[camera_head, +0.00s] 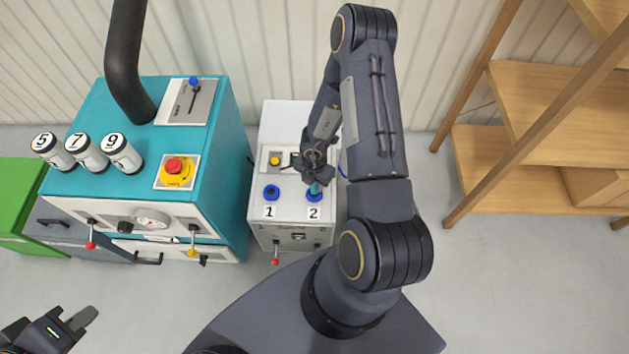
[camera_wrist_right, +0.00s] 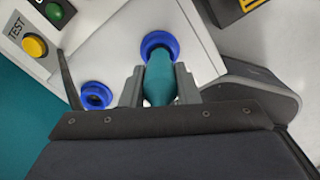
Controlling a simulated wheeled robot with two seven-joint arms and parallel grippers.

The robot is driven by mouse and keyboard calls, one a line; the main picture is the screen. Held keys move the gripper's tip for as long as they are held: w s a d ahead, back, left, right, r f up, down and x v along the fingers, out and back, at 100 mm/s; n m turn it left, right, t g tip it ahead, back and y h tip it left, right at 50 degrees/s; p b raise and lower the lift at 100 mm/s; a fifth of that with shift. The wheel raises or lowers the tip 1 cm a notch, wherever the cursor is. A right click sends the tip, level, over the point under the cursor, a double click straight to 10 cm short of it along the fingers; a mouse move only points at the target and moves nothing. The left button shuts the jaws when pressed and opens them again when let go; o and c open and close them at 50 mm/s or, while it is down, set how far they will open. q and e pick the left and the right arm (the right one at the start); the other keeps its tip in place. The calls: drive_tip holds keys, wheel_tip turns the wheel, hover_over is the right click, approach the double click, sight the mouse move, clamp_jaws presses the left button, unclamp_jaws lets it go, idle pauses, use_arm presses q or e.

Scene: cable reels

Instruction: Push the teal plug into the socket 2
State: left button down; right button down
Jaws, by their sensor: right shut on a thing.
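The teal plug (camera_wrist_right: 158,80) is held between the fingers of my right gripper (camera_wrist_right: 158,88). In the right wrist view its far end is at the blue ring of socket 2 (camera_wrist_right: 160,44); I cannot tell how deep it sits. In the head view my right gripper (camera_head: 316,178) is over socket 2 (camera_head: 314,197) on the white box, with a bit of teal (camera_head: 315,188) showing. Socket 1 (camera_head: 271,192) is empty to the left; it also shows in the right wrist view (camera_wrist_right: 96,95).
The white box (camera_head: 262,228) has a yellow button (camera_head: 274,159) and a red-tipped lever (camera_head: 276,261). A teal machine (camera_head: 226,130) with a red stop button (camera_head: 174,166) stands left of it. A wooden shelf (camera_head: 490,150) is at the right. Floor between is clear.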

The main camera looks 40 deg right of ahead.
drive_tip(key=shift+f+b, duration=0.7)
drive_tip(key=shift+f, duration=0.1)
drive_tip(key=c, duration=1)
unclamp_jaws()
drive_tip(key=shift+r, duration=0.1)
wheel_tip(320, 180, up, 8)
drive_tip(key=p, duration=0.2)
drive_tip(key=shift+f+p, duration=0.2)
drive_tip(key=shift+p, duration=0.2)
